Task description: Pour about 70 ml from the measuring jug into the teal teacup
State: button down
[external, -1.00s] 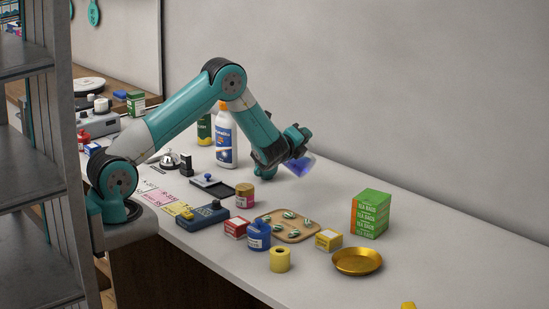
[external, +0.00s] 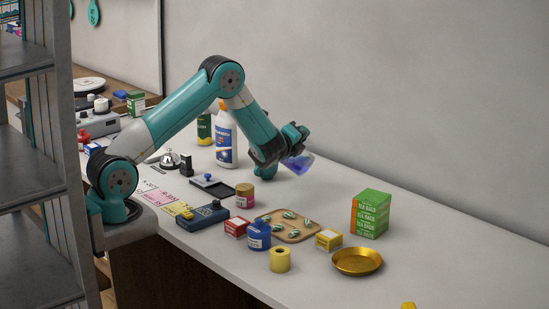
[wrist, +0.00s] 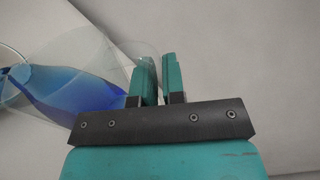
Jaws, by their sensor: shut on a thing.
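The measuring jug (external: 299,163) is clear with blue liquid in it. It is held in the air above the back of the counter, tilted. In the wrist view the jug (wrist: 85,88) fills the left side, with the blue liquid slanting across it. My gripper (wrist: 160,78) is shut on the jug at its right side; the exact hold is hard to make out. My gripper (external: 294,137) also shows in the external view, just above the jug.
A white spray bottle (external: 225,135) stands left of my wrist. In front are a pink-labelled jar (external: 244,195), a wooden tray (external: 293,239), a blue jar (external: 258,236) and small boxes. A green tea box (external: 371,214) and gold dish (external: 357,262) stand right. The back right counter is clear.

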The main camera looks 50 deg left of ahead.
aim_at(311, 144)
jog(key=shift+s+a+r+n, duration=0.15)
jog(key=shift+a+r+n, duration=0.4)
jog(key=shift+n, duration=0.15)
dwell(0.9)
jog(key=d+f+m, duration=0.2)
jog(key=w+d+f+m+p, duration=0.1)
jog(key=d+f+m, duration=0.1)
jog(key=m, duration=0.1)
jog(key=shift+m, duration=0.3)
jog(key=shift+d+m, duration=0.2)
jog(key=shift+m, duration=0.2)
jog(key=shift+w+d+f+m, duration=0.15)
jog(key=shift+d+f+m, duration=0.25)
jog(key=shift+d, duration=0.1)
dwell(0.7)
jog(key=d+f+m, duration=0.1)
jog(key=d+m, duration=0.1)
jog(key=w+d+f+m+p, duration=0.1)
jog(key=d+f+m, duration=0.1)
jog(key=m, duration=0.1)
jog(key=shift+d+f, duration=0.3)
jog(key=shift+w+d+f+m, duration=0.1)
jog(key=shift+d+f+m, duration=0.3)
jog(key=shift+f+m, duration=0.3)
